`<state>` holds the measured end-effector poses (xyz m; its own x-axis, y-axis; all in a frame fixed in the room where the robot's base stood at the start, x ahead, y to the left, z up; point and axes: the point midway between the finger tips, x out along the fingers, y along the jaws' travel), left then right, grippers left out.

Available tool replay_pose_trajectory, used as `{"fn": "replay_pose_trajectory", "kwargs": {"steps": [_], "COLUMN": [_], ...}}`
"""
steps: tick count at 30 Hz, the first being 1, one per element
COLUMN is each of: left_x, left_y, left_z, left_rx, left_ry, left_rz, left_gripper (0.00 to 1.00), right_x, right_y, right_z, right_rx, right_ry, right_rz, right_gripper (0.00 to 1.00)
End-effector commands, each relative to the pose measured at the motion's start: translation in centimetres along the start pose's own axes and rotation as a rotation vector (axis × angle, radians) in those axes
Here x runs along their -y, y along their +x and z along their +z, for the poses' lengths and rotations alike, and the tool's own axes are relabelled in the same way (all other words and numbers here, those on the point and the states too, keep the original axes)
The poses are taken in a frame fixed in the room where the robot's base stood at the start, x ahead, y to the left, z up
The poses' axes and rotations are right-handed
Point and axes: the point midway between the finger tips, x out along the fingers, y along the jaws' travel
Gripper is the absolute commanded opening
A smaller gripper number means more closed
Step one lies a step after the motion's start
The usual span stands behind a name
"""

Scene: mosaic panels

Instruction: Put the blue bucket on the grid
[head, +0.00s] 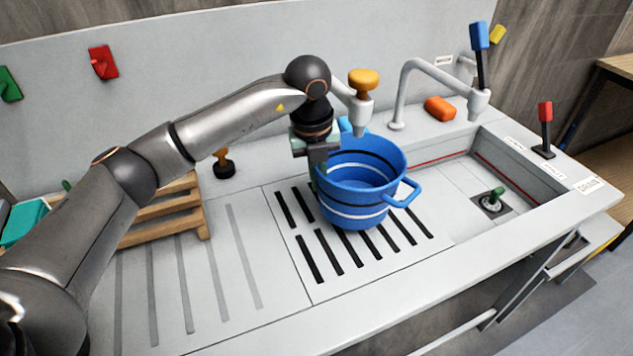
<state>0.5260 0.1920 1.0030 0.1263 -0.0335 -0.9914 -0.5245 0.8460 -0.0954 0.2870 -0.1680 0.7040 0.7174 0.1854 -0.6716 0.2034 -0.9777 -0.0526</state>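The blue bucket (351,191) has white and dark bands and looped handles. It is upright over the back part of the grid (318,277), a pale panel with rows of black slots. I cannot tell whether its base touches the grid. My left gripper (317,178) points down at the bucket's left rim. Its fingers are partly hidden against the bucket wall, so I cannot tell whether they are closed on the rim. My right gripper is not in view.
A wooden rack (165,212) stands to the left, with a black-and-orange knob (223,164) beside it. Behind the bucket is a yellow-topped tap (363,85). A curved faucet (408,75), orange block (440,108) and sunken basin (452,192) are to the right.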

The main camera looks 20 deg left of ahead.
Motion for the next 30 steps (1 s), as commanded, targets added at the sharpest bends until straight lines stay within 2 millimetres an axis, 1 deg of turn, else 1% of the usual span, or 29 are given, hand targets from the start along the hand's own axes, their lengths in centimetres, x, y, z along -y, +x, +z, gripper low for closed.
{"fn": "replay_pose_trajectory", "kwargs": {"steps": [1,5,8,12,14,21,25,26,27,30], "left_x": [-0.1,-0.3,-0.4,-0.6,-0.7,-0.6,-0.7,-0.7,-0.7,-0.7], "left_y": [-0.1,0.1,0.9,2.8,3.4,3.6,4.0,3.9,3.9,3.9], "left_z": [0.7,1.4,1.3,1.1,1.0,1.0,1.0,1.0,1.0,1.0], "left_rx": [0.001,0.001,-0.001,-0.001,-0.001,0.001,0.001,0.0,0.0,0.0], "left_ry": [-0.003,0.0,0.001,0.001,0.001,0.001,0.001,0.001,0.001,0.001], "left_rz": [-0.002,-0.002,0.0,0.0,-0.001,-0.003,-0.002,-0.001,-0.001,-0.001], "left_gripper": [0.0,0.0,0.0,0.0,0.0,0.0,0.0,0.07,0.11,0.22], "right_x": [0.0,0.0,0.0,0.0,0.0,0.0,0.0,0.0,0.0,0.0], "right_y": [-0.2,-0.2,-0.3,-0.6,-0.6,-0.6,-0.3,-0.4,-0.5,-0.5], "right_z": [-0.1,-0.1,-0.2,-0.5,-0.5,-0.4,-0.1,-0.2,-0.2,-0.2], "right_rx": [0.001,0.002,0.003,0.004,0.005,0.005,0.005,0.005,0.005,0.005], "right_ry": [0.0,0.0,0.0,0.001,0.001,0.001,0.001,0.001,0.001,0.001], "right_rz": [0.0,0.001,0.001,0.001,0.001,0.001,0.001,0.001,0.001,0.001], "right_gripper": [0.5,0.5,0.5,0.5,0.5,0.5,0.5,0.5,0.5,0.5]}}
